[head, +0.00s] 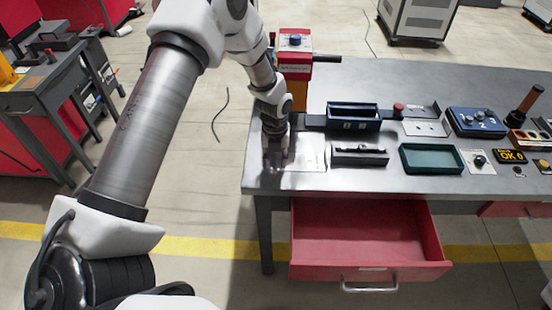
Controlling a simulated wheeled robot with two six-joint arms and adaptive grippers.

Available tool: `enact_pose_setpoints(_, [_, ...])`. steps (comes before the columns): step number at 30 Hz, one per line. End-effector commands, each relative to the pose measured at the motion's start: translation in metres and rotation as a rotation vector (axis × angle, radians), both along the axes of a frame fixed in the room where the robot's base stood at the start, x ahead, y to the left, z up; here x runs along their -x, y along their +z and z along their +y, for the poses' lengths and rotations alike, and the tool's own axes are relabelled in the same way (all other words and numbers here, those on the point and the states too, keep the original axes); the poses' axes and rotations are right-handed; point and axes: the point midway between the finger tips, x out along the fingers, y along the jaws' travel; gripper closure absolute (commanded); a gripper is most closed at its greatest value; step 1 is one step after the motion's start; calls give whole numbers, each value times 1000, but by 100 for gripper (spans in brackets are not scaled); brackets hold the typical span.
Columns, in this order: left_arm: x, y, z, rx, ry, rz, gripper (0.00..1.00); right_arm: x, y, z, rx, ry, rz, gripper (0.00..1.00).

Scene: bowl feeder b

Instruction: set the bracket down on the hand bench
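My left gripper (276,162) points down over the near left corner of the grey bench (375,82), beside and partly over a pale flat plate (309,152). Its fingers are small and dark here, and I cannot tell whether they are open or shut. I cannot make out a bracket between them; anything held is hidden or too small to tell. A grey bent metal piece (420,111) lies farther right on the bench, but I cannot tell whether it is the bracket. My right gripper is out of view.
Right of the gripper are a dark slotted block (360,157), a blue bin (353,126) and a green tray (433,172). A red unit (295,65) stands behind. A red drawer (365,236) hangs open below. The bench's back middle is clear.

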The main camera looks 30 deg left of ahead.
Motion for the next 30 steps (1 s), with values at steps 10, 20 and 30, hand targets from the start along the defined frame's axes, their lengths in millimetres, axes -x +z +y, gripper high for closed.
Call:
enact_pose_setpoints(10, [-1, 18, 0, 0, -1, -5, 69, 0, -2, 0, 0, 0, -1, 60])
enact_pose_setpoints(20, [0, 100, 1, 0, 0, -5, 69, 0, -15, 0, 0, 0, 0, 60])
enact_pose_setpoints(30, [1, 124, 2, 0, 0, 0, 69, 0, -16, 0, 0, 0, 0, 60])
